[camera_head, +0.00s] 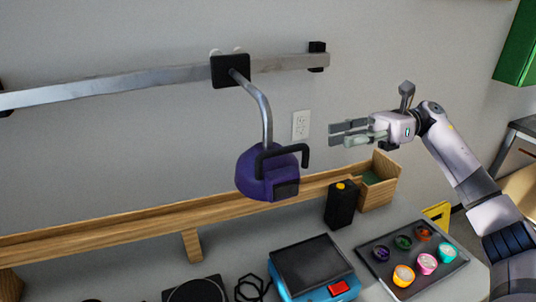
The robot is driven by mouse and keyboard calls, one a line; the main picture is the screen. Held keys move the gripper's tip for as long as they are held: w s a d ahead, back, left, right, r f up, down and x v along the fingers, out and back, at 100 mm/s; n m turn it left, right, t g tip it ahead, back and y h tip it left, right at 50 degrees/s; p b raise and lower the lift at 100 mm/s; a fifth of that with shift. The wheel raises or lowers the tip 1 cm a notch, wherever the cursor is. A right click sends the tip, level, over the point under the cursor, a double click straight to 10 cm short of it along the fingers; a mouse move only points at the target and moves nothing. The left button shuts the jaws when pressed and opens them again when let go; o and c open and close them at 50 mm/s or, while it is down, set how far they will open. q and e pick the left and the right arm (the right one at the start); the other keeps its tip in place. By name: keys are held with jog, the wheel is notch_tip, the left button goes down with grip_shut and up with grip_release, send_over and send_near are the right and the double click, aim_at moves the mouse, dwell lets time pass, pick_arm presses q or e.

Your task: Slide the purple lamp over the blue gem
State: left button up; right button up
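The purple lamp (262,178) hangs on a bent metal arm from a black slider block (230,70) on a wall rail. It has a black handle (288,155) on its front. My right gripper (343,133) is to the right of the lamp, in front of the wall, apart from the handle. Its fingers point left, look parted and hold nothing. I cannot make out a blue gem; a tray (380,252) at the lower right holds several small round coloured pieces. My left gripper is not in view.
The metal rail (130,88) runs along the wall to a black end bracket (317,57). Below are a wooden shelf (110,222), a black bottle-like container (341,205) and a blue device (312,270) with a dark top and red button. A black cable lies left of it.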

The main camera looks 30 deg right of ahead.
aim_at(266, 155)
jog(key=a+p, duration=0.2)
jog(key=a, duration=0.3)
jog(key=a+p, duration=0.2)
jog(key=a, duration=0.3)
jog(key=a+p, duration=0.2)
jog(key=a, duration=0.3)
jog(key=shift+w+a+r, duration=0.2)
jog(key=shift+r, duration=0.05)
jog(key=shift+a+f, duration=0.1)
jog(key=shift+a, duration=0.15)
jog(key=shift+c, duration=0.3)
jog(key=shift+w, duration=0.1)
grip_shut()
